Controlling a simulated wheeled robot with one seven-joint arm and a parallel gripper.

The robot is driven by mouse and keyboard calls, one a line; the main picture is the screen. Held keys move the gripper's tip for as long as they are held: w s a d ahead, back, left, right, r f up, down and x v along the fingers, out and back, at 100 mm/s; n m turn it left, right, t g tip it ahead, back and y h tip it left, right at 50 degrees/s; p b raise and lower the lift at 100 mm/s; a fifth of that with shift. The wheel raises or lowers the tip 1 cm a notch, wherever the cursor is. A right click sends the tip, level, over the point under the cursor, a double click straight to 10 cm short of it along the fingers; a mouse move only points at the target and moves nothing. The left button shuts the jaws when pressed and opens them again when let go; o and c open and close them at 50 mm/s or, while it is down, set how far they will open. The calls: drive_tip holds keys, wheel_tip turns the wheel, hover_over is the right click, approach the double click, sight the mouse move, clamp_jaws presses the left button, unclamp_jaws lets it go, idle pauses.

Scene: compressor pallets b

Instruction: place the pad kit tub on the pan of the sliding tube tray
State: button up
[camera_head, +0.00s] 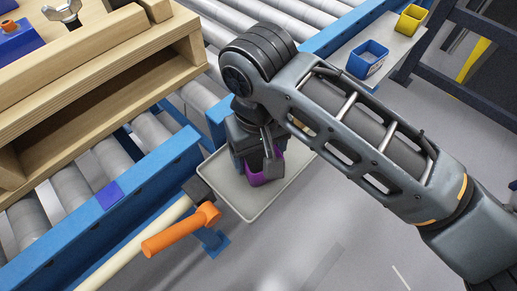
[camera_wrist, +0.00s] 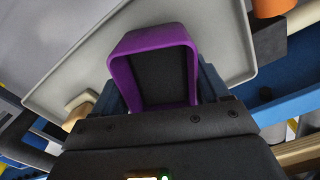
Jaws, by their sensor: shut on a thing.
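The purple pad kit tub (camera_head: 254,179) is held in my gripper (camera_head: 262,165) and appears over the light grey pan (camera_head: 243,207) of the sliding tube tray. In the wrist view the tub's purple rim (camera_wrist: 150,38) and dark inside show between the blue-grey fingers of my gripper (camera_wrist: 160,90). My gripper and arm hide part of the tub and pan in the head view. I cannot tell whether the tub touches the pan.
A blue-sided roller conveyor (camera_head: 130,195) and a wooden pallet (camera_head: 100,88) stand left. A blue tub (camera_head: 368,59) and a yellow tub (camera_head: 411,20) sit on a shelf at upper right.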

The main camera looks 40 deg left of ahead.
sight(259, 157)
drive_tip(key=o, duration=1.2)
drive_tip(key=shift+f, duration=0.1)
wheel_tip(259, 157, up, 12)
drive_tip(key=shift+p, duration=0.35)
